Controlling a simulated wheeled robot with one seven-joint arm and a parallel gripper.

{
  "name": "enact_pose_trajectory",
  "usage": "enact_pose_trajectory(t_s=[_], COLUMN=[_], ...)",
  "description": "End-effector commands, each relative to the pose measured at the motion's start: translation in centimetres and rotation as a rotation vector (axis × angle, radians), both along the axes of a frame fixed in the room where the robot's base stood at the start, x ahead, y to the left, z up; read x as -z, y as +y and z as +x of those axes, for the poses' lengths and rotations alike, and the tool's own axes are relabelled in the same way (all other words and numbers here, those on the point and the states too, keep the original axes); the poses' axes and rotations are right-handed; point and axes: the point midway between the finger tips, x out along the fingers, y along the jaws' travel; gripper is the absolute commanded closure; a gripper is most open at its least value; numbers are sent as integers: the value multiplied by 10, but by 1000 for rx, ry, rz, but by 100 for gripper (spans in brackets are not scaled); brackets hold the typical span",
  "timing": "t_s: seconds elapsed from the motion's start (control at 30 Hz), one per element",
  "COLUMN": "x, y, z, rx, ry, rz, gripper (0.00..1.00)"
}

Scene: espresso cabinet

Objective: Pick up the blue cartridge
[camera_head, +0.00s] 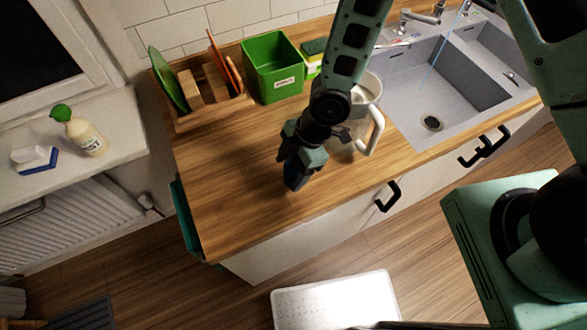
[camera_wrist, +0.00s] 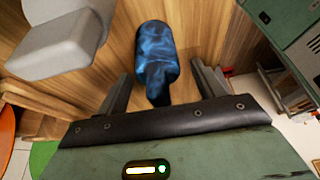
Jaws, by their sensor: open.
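The blue cartridge (camera_wrist: 155,55) is a dark, glossy blue rounded body with a narrower end. In the wrist view it lies over the wooden surface, in the gap between my fingers, with clear space on both sides. My gripper (camera_wrist: 160,88) is open and empty, its two dark fingers spread to the left and right of the cartridge's narrower end. In the head view my gripper (camera_head: 293,172) points down over the front part of the wooden counter. It hides most of the cartridge there; a dark blue bit shows at its tip. I cannot tell whether the fingers touch it.
A pitcher with a white handle (camera_head: 377,130) stands close to the right of my gripper. Behind are a green bin (camera_head: 272,68) and a wooden rack (camera_head: 211,118) with plates. The sink (camera_head: 440,85) is at right. The counter (camera_head: 225,185) is clear left of my gripper.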

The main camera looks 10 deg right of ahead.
Motion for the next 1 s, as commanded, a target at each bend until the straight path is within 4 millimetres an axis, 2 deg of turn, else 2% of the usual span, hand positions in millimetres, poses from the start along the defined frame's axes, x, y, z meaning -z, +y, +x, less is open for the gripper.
enact_pose_trajectory(t_s=[0.2,0.23,0.4,0.77,0.87,1.0], x=[1,1,1,-3,-10,-29], y=[0,0,0,0,0,0], z=[0,0,0,0,1,2], rx=[1,1,0,1,3,2], ry=[-1,-1,-1,0,-1,-4], rz=[0,0,0,1,2,2], gripper=[32,37,82,82,82,82])
